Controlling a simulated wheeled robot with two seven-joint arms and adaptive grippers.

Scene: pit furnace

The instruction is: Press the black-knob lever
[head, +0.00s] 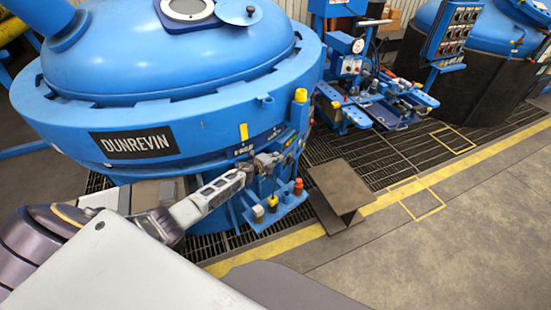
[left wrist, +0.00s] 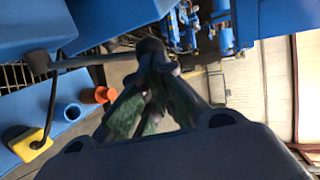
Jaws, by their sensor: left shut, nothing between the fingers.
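My left gripper (head: 268,163) is in front of the blue furnace's side, by its small control shelf. In the left wrist view its greenish fingers (left wrist: 155,75) converge and are shut with nothing held. A grey lever rod (left wrist: 95,60) runs across to a dark rounded knob (left wrist: 150,47) just at the fingertips. It looks very near or touching; I cannot tell which. In the head view the gripper and its surroundings are small, and the knob cannot be told apart from the fingers. My right gripper is not in view.
The blue furnace (head: 150,120) carries a DUNREVIN plate. The shelf holds an orange-red cap (head: 298,187), also in the left wrist view (left wrist: 100,95), and a yellow piece (left wrist: 28,145). A brown tilted plate (head: 340,185) stands right of it. Open floor (head: 450,235) lies right.

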